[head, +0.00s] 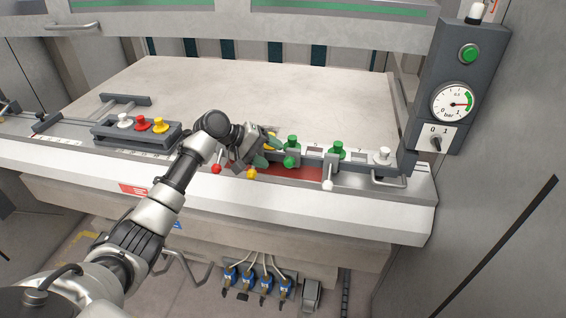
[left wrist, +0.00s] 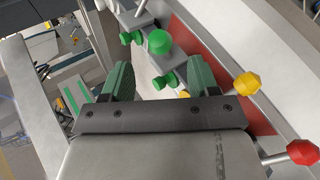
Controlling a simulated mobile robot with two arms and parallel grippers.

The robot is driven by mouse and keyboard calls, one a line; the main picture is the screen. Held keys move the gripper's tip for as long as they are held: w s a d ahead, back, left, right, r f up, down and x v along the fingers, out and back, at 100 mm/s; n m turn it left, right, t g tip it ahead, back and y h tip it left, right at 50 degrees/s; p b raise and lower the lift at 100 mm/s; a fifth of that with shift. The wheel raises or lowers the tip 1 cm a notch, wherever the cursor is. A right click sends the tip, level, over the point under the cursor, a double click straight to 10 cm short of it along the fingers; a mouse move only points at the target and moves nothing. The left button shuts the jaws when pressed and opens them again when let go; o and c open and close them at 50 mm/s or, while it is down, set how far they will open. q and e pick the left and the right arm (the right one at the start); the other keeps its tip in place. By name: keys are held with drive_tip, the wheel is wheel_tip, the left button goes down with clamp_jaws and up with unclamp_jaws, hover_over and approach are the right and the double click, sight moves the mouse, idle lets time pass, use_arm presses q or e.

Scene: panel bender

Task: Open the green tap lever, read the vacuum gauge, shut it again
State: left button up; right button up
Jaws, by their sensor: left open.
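In the head view my left gripper (head: 269,152) is over the row of taps at the machine's front edge. Its green-padded jaws (left wrist: 159,80) are open. The green lever knob (head: 290,162) sits just right of the fingertips, below a green cap (head: 292,141). In the left wrist view a green knob (left wrist: 166,80) shows between the fingers, near the green cap (left wrist: 158,42); whether it touches a finger I cannot tell. The vacuum gauge (head: 455,102) is on the grey post at right; its red needle points right, near a green band. My right gripper is not in view.
A red ball lever (head: 216,169) and a yellow ball lever (head: 251,173) stand left of the green one. A white ball lever (head: 327,185) and another green cap (head: 337,148) are to the right. A tray with white, red and yellow knobs (head: 140,124) lies further left.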

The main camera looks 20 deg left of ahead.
use_arm(q)
drive_tip(key=v, duration=0.3)
drive_tip(key=shift+s+a+r+b, duration=0.15)
drive_tip(key=shift+r+b, duration=0.05)
drive_tip(key=shift+b, duration=0.1)
idle(0.8)
idle(1.4)
drive_tip(key=shift+f, duration=0.15)
